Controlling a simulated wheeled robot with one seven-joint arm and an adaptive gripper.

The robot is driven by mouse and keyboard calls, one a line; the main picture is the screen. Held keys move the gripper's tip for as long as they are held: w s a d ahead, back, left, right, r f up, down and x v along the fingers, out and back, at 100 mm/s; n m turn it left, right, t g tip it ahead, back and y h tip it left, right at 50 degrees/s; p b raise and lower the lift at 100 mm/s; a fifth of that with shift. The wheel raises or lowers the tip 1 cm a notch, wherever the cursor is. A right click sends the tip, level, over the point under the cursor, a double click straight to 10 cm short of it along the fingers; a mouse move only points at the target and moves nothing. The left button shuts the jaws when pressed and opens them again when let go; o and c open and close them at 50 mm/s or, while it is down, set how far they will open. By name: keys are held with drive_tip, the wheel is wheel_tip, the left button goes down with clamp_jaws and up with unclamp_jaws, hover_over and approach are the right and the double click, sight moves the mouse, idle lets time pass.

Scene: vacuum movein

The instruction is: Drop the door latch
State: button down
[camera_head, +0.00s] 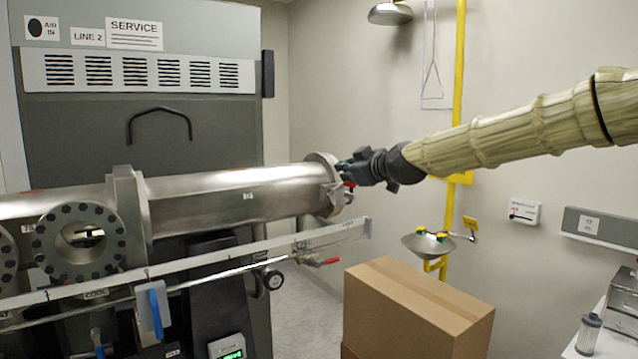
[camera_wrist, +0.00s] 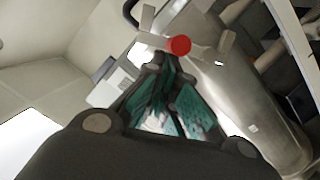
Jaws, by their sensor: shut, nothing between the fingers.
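A steel vacuum tube (camera_head: 235,190) lies across the left and middle of the head view. Its round door end (camera_head: 322,175) faces right. A small red-ended part (camera_head: 349,184), which looks like the door latch, shows at that end. In the wrist view its round red tip (camera_wrist: 180,45) is just beyond my fingers, beside the tube's end. My gripper (camera_head: 347,167) is at the door end, just above the red part. In the wrist view my gripper (camera_wrist: 170,75) has its teal finger pads drawn together, with nothing held. I cannot tell whether the fingers touch the latch.
A white rail (camera_head: 250,249) runs along the front below the tube. A red-handled valve (camera_head: 322,261) sits under the door end. A cardboard box (camera_head: 415,310) stands at lower middle right, before an eyewash bowl (camera_head: 428,245) and yellow pipe (camera_head: 458,100).

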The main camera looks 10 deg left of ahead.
drive_tip(key=shift+w+d+f+m, duration=0.2)
drive_tip(key=shift+d+f+m, duration=0.1)
drive_tip(key=shift+m, duration=0.1)
drive_tip(key=m+b, duration=0.1)
drive_tip(key=w+d+f+m+g+y+b, duration=0.1)
drive_tip(key=m, duration=0.1)
drive_tip(key=f+m+b, duration=0.1)
drive_tip(key=m+b, duration=0.1)
drive_tip(key=shift+w+d+f+g+y, duration=0.1)
drive_tip(key=shift+w+d+g+y, duration=0.1)
drive_tip(key=shift+d+g+y, duration=0.15)
